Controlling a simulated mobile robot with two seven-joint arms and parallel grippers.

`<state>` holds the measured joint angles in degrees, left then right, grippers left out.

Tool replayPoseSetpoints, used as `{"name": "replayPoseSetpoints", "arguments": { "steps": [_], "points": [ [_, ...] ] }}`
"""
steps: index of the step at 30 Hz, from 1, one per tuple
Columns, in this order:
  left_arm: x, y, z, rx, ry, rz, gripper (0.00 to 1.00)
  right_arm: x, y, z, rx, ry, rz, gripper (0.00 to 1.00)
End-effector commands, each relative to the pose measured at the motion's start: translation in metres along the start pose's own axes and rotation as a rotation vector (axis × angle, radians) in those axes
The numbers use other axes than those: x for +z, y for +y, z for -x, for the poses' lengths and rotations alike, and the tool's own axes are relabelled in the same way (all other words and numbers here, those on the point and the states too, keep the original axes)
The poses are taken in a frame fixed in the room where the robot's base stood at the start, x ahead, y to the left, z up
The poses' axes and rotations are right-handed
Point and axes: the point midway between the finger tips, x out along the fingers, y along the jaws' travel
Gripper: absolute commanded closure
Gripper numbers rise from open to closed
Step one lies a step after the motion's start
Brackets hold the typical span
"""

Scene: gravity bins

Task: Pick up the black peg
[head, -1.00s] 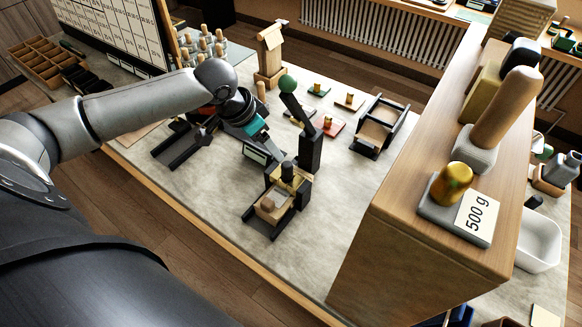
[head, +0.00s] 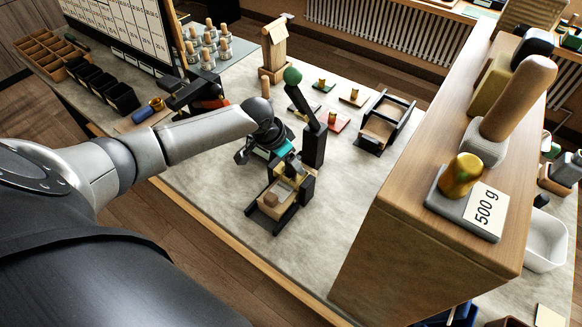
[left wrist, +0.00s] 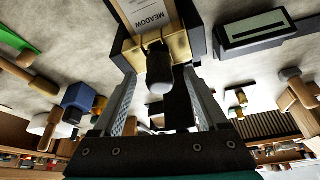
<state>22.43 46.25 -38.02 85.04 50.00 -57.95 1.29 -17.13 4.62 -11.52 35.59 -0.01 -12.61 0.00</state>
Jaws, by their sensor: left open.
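The black peg (left wrist: 159,72) shows in the left wrist view, its rounded end toward the camera. It stands at a brass-coloured block (left wrist: 178,46) on the black-framed fixture (head: 277,222). My left gripper (left wrist: 163,80) is open, with one finger on each side of the peg in that view. I cannot tell whether either finger touches it. My right gripper is not in view.
A black lever with a green ball (head: 292,76) rises close behind my gripper. A small display box (left wrist: 256,30) is near the fixture. Another black-framed fixture (head: 385,122) stands farther right. A tall wooden cabinet (head: 420,240) blocks the right. The grey tabletop (head: 215,195) is clear at front left.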

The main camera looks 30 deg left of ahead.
Motion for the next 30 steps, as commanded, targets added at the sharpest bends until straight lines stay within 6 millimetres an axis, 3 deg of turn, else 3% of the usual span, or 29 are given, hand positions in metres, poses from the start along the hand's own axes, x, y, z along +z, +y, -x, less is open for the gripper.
{"name": "replayPoseSetpoints", "arguments": {
  "steps": [11,30],
  "points": [
    [0.0005,0.0003,-0.009,0.0,-0.001,-0.001,0.24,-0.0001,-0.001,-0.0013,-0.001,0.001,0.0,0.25],
    [0.0006,0.0002,-0.0087,0.0,-0.001,-0.001,0.96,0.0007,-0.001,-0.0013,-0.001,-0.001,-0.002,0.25]
  ]
}}
